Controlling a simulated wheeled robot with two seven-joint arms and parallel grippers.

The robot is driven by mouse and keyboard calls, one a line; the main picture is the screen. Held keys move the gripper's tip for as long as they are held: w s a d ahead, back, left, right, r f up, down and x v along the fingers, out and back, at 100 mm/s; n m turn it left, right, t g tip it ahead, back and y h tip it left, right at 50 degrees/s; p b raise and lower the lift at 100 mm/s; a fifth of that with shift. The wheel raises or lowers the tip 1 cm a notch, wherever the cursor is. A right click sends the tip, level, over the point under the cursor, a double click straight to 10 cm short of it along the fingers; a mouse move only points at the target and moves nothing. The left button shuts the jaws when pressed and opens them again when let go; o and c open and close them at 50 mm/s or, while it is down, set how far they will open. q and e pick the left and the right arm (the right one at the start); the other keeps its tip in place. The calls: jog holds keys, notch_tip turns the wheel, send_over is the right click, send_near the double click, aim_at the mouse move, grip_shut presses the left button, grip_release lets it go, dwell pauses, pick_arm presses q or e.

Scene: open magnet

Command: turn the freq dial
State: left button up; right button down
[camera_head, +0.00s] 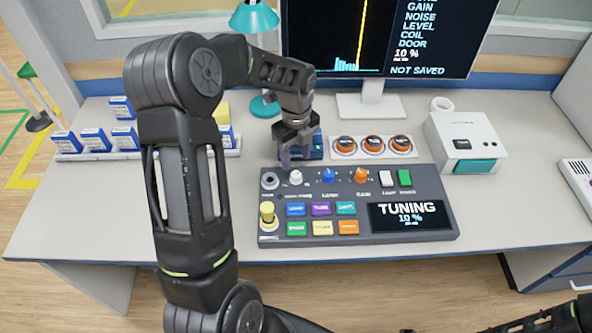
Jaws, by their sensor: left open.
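The grey control console (450,232) lies on the desk. Along its top row are a white knob (295,178), a blue knob (328,176) and an orange knob (361,175). Their labels are too small to read, so I cannot tell which is the freq dial. My left gripper (296,160) points down just behind and above the white knob, fingers apart. I cannot tell whether the fingers touch the knob. My right gripper is not in view; only part of my right arm shows at the bottom right.
A monitor (425,35) behind reads NOT SAVED. Several small boxes (95,139) stand at the left. Three orange-rimmed round pieces (373,144) sit behind the console. A white device (465,140) stands at the right. The desk's front left (80,215) is clear.

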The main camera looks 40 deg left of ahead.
aim_at(296, 174)
pick_arm(q)
notch_tip(296, 174, down, 7)
jog(key=shift+r+p, duration=0.1)
jog(key=shift+p, duration=0.45)
jog(key=shift+c, duration=0.3)
grip_shut()
